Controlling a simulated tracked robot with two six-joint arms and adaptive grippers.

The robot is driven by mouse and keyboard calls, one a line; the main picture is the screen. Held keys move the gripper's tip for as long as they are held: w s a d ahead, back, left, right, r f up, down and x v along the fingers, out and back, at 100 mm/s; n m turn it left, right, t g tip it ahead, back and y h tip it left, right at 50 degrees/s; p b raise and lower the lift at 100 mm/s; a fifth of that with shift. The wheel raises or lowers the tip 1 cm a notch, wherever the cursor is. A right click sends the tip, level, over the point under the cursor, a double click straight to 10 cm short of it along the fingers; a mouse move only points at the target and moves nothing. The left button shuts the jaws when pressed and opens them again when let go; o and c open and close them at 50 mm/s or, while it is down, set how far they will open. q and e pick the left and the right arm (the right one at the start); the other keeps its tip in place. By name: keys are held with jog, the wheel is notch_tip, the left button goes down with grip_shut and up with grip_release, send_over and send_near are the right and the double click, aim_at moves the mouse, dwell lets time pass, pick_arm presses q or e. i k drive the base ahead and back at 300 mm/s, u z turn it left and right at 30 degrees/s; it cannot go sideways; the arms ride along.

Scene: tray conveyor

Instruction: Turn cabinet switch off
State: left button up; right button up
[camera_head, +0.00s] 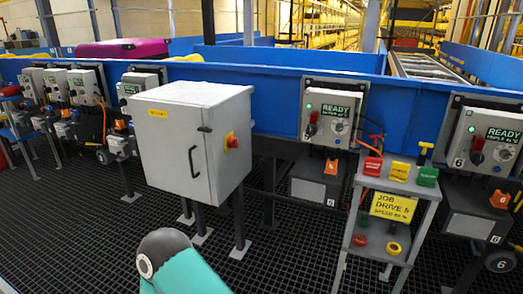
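The grey cabinet (180,140) stands on legs left of the centre, with its door shut. A yellow label is on its upper front and a black handle (193,161) on its door. A teal arm link of mine rises from the bottom edge, in front of and below the cabinet. Neither gripper is in view, and nothing touches the cabinet or its switch.
A blue conveyor wall (274,101) runs behind the cabinet. Control boxes with READY displays (334,113) stand along it on both sides. A grey stand (394,187) with coloured blocks and a yellow sign (393,207) is to the right. The dark grated floor before the cabinet is mostly clear.

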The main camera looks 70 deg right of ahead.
aim_at(233, 142)
jog(key=z, duration=0.75)
jog(key=i, duration=1.15)
jog(key=z, duration=0.55)
jog(key=k, duration=0.85)
jog(key=z, duration=0.2)
jog(key=i, duration=0.9)
jog(key=u, duration=0.05)
